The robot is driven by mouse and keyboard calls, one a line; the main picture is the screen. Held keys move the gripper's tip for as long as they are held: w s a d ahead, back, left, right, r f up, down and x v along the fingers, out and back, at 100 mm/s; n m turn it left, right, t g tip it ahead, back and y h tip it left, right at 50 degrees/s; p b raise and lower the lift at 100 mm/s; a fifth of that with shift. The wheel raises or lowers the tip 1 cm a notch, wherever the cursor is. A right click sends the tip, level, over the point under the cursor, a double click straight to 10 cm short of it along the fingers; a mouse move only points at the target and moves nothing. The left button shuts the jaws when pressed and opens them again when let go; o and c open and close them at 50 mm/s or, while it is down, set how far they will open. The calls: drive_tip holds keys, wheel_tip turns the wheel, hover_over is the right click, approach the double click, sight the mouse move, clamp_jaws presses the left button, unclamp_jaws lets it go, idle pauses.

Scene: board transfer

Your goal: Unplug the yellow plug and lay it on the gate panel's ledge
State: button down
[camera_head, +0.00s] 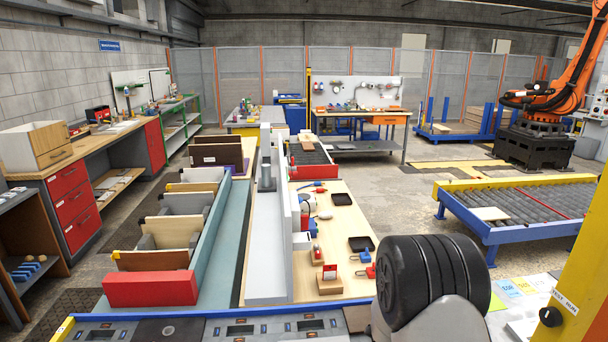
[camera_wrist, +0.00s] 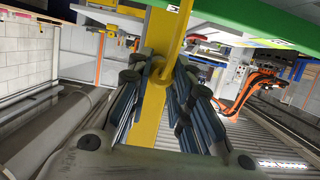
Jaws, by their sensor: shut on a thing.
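In the wrist view my gripper (camera_wrist: 157,72) has its fingers closed around a yellow piece with a bent yellow cord (camera_wrist: 178,42), which I take as the yellow plug. The fingers hide most of its body, so I cannot tell whether it sits in a socket. A yellow post (camera_wrist: 150,112) runs directly behind it. In the head view a yellow panel (camera_head: 574,275) with a black knob and the lettering TEST RUN stands at the right edge, perhaps the gate panel. No ledge shows clearly. My gripper is not visible in the head view.
A green beam (camera_wrist: 235,22) crosses the top of the wrist view. A blue-framed roller conveyor (camera_head: 520,210) stands at right in the head view. A wooden bench (camera_head: 340,215) holds trays and small red and blue parts. Open floor lies beyond it.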

drive_tip(key=shift+s+a+p, duration=0.15)
drive_tip(key=shift+a+p, duration=0.3)
drive_tip(key=shift+a, duration=1.7)
